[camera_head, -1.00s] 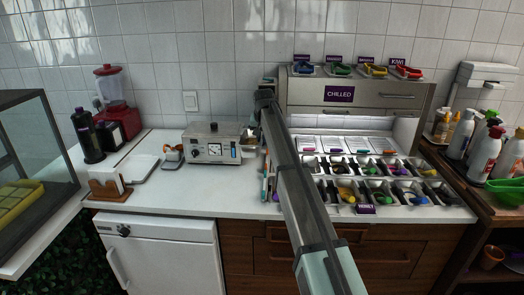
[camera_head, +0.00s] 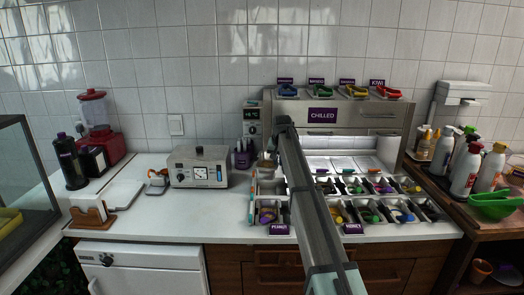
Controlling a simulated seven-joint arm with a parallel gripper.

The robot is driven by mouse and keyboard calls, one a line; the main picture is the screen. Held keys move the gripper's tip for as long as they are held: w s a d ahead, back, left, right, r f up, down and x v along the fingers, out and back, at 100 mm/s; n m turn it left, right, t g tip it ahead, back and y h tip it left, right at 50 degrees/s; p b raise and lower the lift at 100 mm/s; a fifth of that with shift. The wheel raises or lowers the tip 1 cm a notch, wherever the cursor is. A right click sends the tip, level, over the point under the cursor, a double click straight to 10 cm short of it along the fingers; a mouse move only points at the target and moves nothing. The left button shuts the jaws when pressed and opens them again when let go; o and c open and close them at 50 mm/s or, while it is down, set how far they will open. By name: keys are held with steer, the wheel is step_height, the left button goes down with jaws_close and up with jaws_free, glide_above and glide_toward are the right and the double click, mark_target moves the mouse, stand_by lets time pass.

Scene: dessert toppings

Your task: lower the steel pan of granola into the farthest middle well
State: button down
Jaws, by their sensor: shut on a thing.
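My arm reaches up from the bottom edge to the left end of the topping station, and its link hides most of my gripper. The steel pan of granola (camera_head: 267,162), small and brownish inside, shows just left of the arm near the back left of the station. It has moved along with my arm, held by my gripper; the fingers themselves are hidden. The topping station (camera_head: 449,232) has rows of steel wells, several filled. The arm covers part of the middle of the rows, so I cannot tell which well lies under it.
A steel chilled cabinet (camera_head: 335,107) with coloured scoops on top stands behind the wells. A toaster-like machine (camera_head: 200,167) and purple-labelled bottles (camera_head: 243,158) are to the left.

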steer(key=w+f, duration=0.1)
steer(key=w+f+n, duration=0.1)
steer(key=w+f+n+y, duration=0.1)
steer(key=shift+w+d+f, duration=0.25)
steer(key=shift+d+f, duration=0.1)
steer(key=shift+d, duration=0.05)
steer(key=shift+f, duration=0.2)
step_height(320, 180, down, 6)
steer(key=shift+f, duration=0.25)
stand_by(0.6)
steer(key=shift+f, duration=2.15)
stand_by(2.7)
steer(key=c, duration=0.7)
jaws_free()
steer(key=shift+d, duration=0.1)
steer(key=shift+o, duration=0.2)
